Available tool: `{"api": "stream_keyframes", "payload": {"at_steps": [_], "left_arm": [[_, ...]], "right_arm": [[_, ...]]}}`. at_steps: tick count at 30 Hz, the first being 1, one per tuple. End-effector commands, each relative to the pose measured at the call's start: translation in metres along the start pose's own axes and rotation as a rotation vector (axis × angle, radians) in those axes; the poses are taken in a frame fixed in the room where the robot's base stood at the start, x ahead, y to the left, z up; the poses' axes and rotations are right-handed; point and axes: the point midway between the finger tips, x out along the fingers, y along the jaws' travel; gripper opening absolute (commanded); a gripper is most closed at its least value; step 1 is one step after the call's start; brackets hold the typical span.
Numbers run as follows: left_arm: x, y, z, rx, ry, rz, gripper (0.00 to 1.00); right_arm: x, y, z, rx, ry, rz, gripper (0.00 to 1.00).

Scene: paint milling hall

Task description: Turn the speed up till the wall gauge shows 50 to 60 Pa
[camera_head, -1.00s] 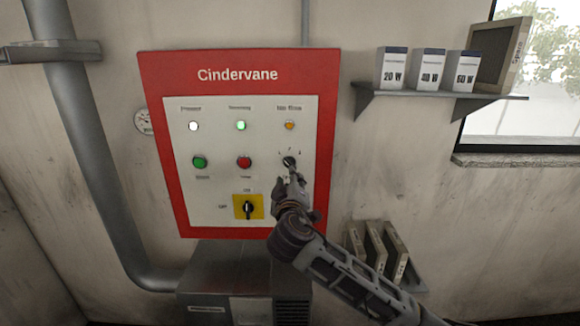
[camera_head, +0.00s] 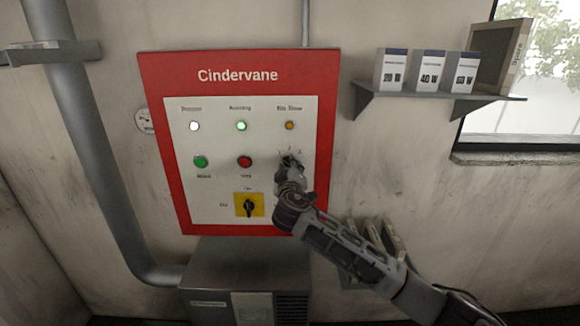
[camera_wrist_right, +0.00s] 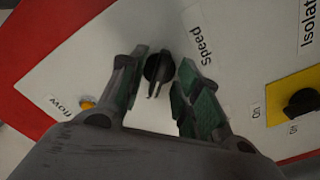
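The speed knob (camera_wrist_right: 158,66) is a black dial on the white face of the red Cindervane panel (camera_head: 326,80). In the wrist view it sits between the two fingers of my right gripper (camera_wrist_right: 163,62), which are apart with a gap beside the knob. In the head view my right gripper (camera_head: 288,170) reaches the knob from below right and hides most of it. The round wall gauge (camera_head: 144,121) is on the wall left of the panel, partly cut off by it; its reading is too small to tell. My left gripper is not in view.
The panel has a green button (camera_head: 200,161), a red button (camera_head: 245,161) and a black isolator switch on a yellow plate (camera_head: 241,211). White, green and orange lamps are lit above. A shelf (camera_head: 440,97) with boxes is at right; a grey cabinet (camera_head: 225,265) stands below.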

Motion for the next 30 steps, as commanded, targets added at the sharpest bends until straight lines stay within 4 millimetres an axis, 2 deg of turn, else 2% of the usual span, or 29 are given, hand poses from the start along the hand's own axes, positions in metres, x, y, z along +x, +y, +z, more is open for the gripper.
{"api": "stream_keyframes", "payload": {"at_steps": [14, 22, 30], "left_arm": [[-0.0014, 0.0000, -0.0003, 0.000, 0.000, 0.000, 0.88], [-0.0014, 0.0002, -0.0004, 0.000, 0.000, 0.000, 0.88], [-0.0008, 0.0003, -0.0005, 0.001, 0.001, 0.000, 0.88]], "right_arm": [[0.0056, 0.0000, -0.0003, 0.000, 0.001, 0.000, 0.33], [0.0055, 0.0000, -0.0003, 0.000, 0.001, 0.000, 0.00], [0.0054, -0.0002, -0.0001, 0.002, 0.001, 0.000, 0.00]]}}
